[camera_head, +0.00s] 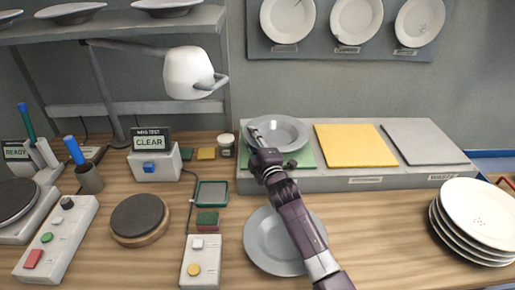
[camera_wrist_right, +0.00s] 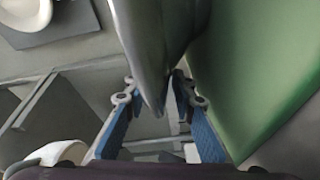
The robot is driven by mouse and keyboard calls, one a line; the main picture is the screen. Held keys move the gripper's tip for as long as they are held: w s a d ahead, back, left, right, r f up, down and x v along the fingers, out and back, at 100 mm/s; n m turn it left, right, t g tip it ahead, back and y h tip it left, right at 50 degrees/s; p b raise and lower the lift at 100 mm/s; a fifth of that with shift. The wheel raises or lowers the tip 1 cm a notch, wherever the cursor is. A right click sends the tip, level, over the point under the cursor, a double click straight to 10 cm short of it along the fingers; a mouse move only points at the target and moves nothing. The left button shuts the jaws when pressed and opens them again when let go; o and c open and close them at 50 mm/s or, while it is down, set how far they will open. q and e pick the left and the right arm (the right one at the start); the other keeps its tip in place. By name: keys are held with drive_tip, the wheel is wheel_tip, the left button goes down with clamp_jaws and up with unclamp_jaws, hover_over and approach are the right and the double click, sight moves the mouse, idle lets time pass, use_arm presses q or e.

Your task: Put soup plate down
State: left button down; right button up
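A grey soup plate (camera_head: 282,131) is over the green mat (camera_head: 305,158) on the raised grey platform, at the platform's left end. My right gripper (camera_head: 256,140) is at the plate's near left rim. In the right wrist view the plate (camera_wrist_right: 150,40) shows edge-on between the two blue fingers (camera_wrist_right: 155,92), which are closed on its rim, with the green mat (camera_wrist_right: 260,70) to the right. Whether the plate touches the mat is not clear. My left gripper is not in view.
Yellow (camera_head: 355,146) and grey (camera_head: 424,142) mats lie bare on the platform (camera_head: 390,180). Another grey plate (camera_head: 262,252) lies on the table under my right arm. White plates (camera_head: 482,212) are stacked at right. Button boxes (camera_head: 203,258) and a white lamp (camera_head: 188,72) stand left.

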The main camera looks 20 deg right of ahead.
drive_tip(key=s+b, duration=0.1)
drive_tip(key=s, duration=1)
drive_tip(key=shift+s+d, duration=0.1)
drive_tip(key=shift+s, duration=0.3)
